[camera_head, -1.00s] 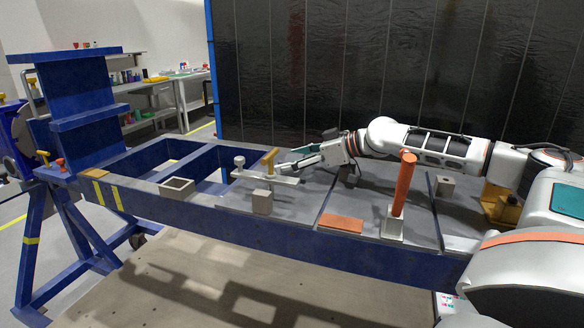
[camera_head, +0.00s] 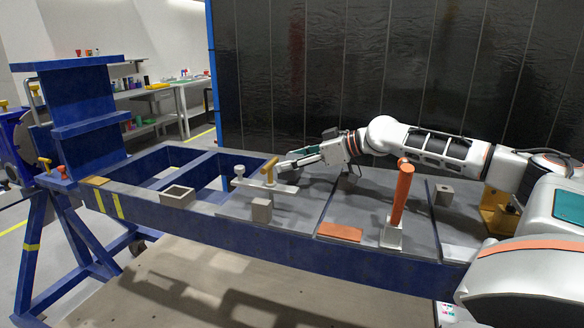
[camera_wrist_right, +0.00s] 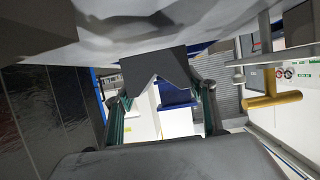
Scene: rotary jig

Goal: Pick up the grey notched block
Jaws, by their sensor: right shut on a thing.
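The grey notched block (camera_wrist_right: 158,68) shows in the right wrist view as a dark grey piece with a V-shaped notch in its lower edge. It sits between the teal-edged fingers of my right gripper (camera_wrist_right: 162,98), which is shut on it. In the head view my right gripper (camera_head: 284,161) is over the far part of the blue-framed table, just behind the yellow-handled clamp. I cannot make out the block there. My left gripper is not in view.
A clamp with a yellow handle (camera_head: 270,171) stands close in front of the gripper, and its handle also shows in the wrist view (camera_wrist_right: 272,101). An orange post (camera_head: 402,192), an orange plate (camera_head: 340,232), a hollow grey box (camera_head: 177,197) and a small grey block (camera_head: 261,211) are on the table.

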